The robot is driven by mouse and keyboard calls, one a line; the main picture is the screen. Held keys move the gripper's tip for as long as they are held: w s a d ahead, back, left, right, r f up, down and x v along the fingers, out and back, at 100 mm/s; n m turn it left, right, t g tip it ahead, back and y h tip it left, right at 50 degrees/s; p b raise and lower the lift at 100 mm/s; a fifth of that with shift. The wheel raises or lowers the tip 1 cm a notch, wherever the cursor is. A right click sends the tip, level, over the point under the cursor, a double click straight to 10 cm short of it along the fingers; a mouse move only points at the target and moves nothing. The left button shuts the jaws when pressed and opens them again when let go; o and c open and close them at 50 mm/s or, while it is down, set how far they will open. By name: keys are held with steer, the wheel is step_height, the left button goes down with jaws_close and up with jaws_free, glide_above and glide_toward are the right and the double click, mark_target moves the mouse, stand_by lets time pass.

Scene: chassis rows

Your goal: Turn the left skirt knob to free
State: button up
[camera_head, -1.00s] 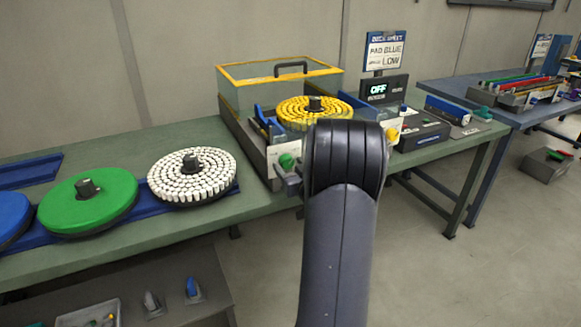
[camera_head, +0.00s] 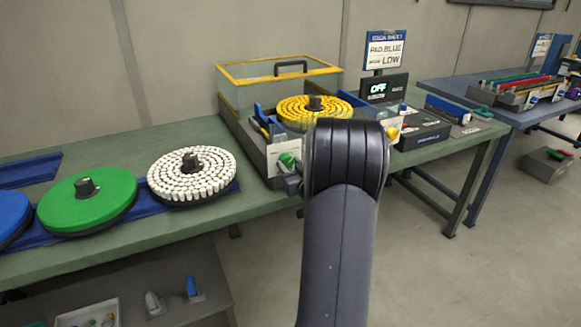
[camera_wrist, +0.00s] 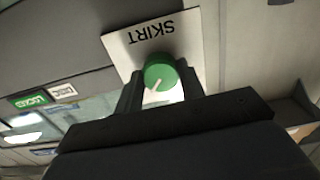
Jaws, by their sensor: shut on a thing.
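The left skirt knob is a green round knob (camera_head: 287,160) on the left front of the machine with the yellow-padded disc (camera_head: 314,108). In the wrist view the green knob (camera_wrist: 158,70) sits on a pale plate marked SKIRT (camera_wrist: 150,36), upside down. A pale pointer line on it slants toward the lower left of that view. My gripper (camera_wrist: 161,82) is shut on the knob, with one finger on each side. In the head view my arm hides most of the gripper (camera_head: 290,178).
A yellow knob (camera_head: 392,133) sits on the machine's right front. A clear yellow-edged cover (camera_head: 250,88) stands behind the disc. White (camera_head: 190,178), green (camera_head: 85,200) and blue discs lie on the bench to the left. A display (camera_head: 383,88) reads OFF.

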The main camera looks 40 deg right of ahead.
steer(key=shift+f, duration=0.1)
steer(key=n+b, duration=0.3)
steer(key=b, duration=0.1)
steer(key=shift+f, duration=0.15)
steer(key=n+b, duration=0.5)
steer(key=b, duration=0.1)
steer(key=shift+n, duration=0.3)
steer(key=n+b, duration=0.3)
steer(key=shift+n, duration=0.4)
steer(key=shift+r+n+b, duration=0.15)
steer(key=shift+n+b, duration=0.65)
steer(key=shift+n, duration=0.3)
steer(key=shift+r+n+b, duration=0.15)
steer(key=shift+n+b, duration=0.65)
steer(key=shift+n, duration=0.3)
steer(key=o, duration=1)
